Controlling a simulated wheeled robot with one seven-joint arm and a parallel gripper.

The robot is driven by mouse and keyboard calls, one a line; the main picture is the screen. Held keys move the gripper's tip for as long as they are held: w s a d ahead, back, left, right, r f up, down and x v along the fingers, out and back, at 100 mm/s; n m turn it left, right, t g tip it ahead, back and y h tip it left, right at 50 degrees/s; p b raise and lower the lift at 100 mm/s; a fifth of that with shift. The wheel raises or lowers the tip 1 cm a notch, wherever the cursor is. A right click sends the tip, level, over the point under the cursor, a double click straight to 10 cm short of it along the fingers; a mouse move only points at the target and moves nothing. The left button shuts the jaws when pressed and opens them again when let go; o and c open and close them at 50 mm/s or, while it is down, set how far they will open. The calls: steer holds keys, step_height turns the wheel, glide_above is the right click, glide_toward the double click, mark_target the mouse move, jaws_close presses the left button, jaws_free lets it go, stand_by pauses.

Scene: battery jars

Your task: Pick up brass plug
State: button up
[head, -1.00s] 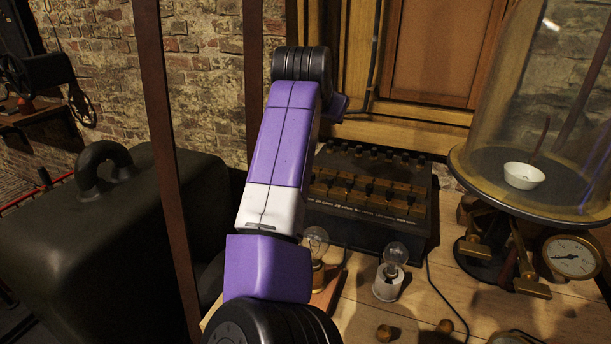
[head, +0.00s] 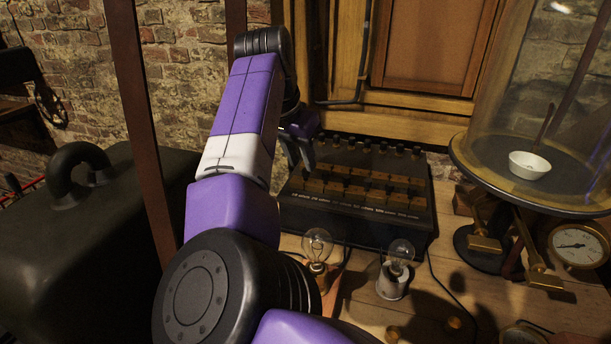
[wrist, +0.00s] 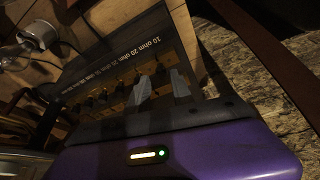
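A black resistance box (head: 400,232) stands on the wooden bench, with rows of brass blocks (head: 345,188) on its top and dark-topped plugs standing among them. The box's printed ohm labels and plug row (wrist: 100,98) also show in the wrist view. My gripper (head: 299,153) is over the left end of the box in the head view, partly hidden by my arm. In the wrist view my two pale fingers (wrist: 161,86) stand apart above the brass row, with a dark plug top (wrist: 158,68) beyond the gap; contact cannot be told. Small round brass pieces (head: 454,323) lie on the bench front.
Two bulbs on holders (head: 318,250) (head: 393,282) stand in front of the box. A glass bell jar (head: 550,100) on a stand, with a dial gauge (head: 578,247), is at right. A dark case (head: 80,240) is at left, behind a brown upright post (head: 140,120).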

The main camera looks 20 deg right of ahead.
mark_target(305, 170)
steer(key=x, duration=0.4)
steer(key=shift+w, duration=0.1)
jaws_close()
steer(key=shift+r, duration=0.15)
